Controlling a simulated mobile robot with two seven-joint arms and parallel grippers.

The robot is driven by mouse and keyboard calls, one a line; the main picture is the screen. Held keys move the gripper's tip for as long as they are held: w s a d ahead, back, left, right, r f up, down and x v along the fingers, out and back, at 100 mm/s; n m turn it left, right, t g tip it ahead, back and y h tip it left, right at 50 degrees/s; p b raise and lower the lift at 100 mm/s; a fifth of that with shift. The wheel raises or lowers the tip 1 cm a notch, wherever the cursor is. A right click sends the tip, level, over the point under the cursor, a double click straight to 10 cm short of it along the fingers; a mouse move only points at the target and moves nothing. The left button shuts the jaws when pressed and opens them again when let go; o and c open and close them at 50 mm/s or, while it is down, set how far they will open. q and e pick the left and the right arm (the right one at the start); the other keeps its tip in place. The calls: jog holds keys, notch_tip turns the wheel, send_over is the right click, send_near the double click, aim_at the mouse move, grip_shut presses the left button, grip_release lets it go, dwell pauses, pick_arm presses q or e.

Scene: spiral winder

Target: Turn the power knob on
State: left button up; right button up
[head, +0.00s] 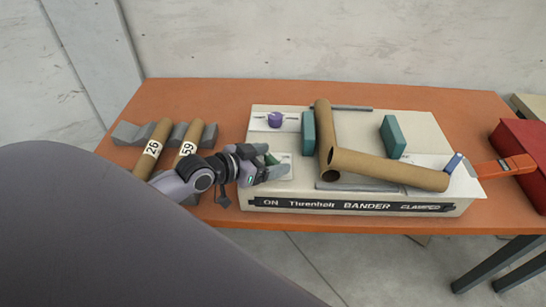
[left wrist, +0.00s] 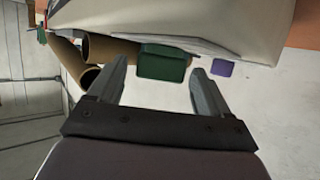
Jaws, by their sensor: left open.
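The pale bander machine (head: 450,209) stands on an orange table, with "ON" at the left of its front label and "CLAMPED" at the right. In the left wrist view the green block (left wrist: 163,62) shows beyond and between my open fingers, with no clear contact. A purple knob (head: 275,119) sits on a white plate farther back; it also shows in the left wrist view (left wrist: 222,67). I cannot tell the knob's setting. My right gripper is not in view.
Two brown tubes (head: 390,170) cross the machine top beside teal blocks (head: 308,132). An orange lever (head: 505,167) sticks out at the right, near a red box (head: 522,155). Tubes numbered 26 (head: 153,148) and 59 (head: 188,148) lie on grey rests at the left.

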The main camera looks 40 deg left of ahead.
pick_arm(q)
jog(key=shift+w+d+f, duration=0.2)
jog(key=shift+w, duration=0.4)
jog(key=shift+c, duration=0.4)
